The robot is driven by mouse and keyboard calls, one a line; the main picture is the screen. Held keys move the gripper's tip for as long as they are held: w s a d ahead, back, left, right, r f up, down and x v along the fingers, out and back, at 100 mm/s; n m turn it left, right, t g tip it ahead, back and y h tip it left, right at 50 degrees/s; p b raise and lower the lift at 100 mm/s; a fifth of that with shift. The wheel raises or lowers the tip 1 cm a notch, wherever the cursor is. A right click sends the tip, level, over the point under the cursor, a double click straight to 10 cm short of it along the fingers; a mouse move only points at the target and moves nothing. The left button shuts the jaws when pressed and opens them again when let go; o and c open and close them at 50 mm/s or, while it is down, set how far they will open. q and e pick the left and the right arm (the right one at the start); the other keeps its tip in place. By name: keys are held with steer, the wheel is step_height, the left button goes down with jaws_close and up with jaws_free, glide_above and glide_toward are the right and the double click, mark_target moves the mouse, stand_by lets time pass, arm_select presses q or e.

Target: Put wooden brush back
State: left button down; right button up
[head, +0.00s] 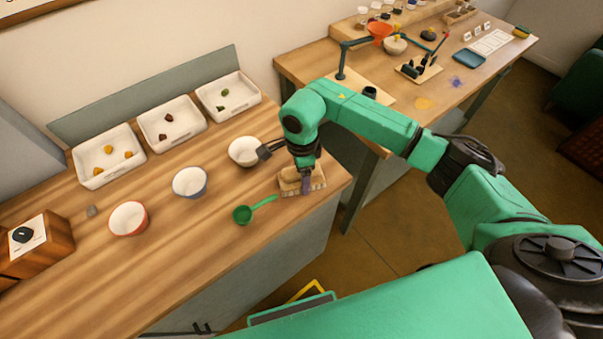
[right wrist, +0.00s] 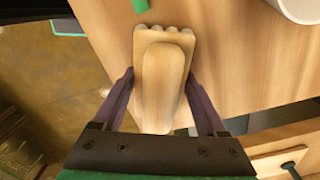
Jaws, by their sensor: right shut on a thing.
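The wooden brush (head: 289,183) is pale tan and sits at the right end of the near wooden counter (head: 180,262), close to its edge. I cannot tell whether the brush is clear of the counter top. My left gripper is not in view.
A green spoon (head: 254,210) lies just left of the brush. White bowls (head: 190,183) and trays with coloured lumps (head: 108,155) stand further left. A second table (head: 440,98) behind holds a stand with an orange funnel (head: 380,30) and a blue tray (head: 469,58).

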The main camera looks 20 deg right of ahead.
steer(key=o, duration=1.2)
steer(key=shift+o, duration=0.2)
steer(key=shift+r+p, duration=0.2)
steer(key=shift+p, duration=0.15)
steer(key=shift+w+r+b, duration=0.1)
steer(key=shift+r+b, duration=0.25)
step_height(320, 180, up, 11)
steer(key=shift+r+b, duration=0.1)
steer(key=shift+b, duration=1.1)
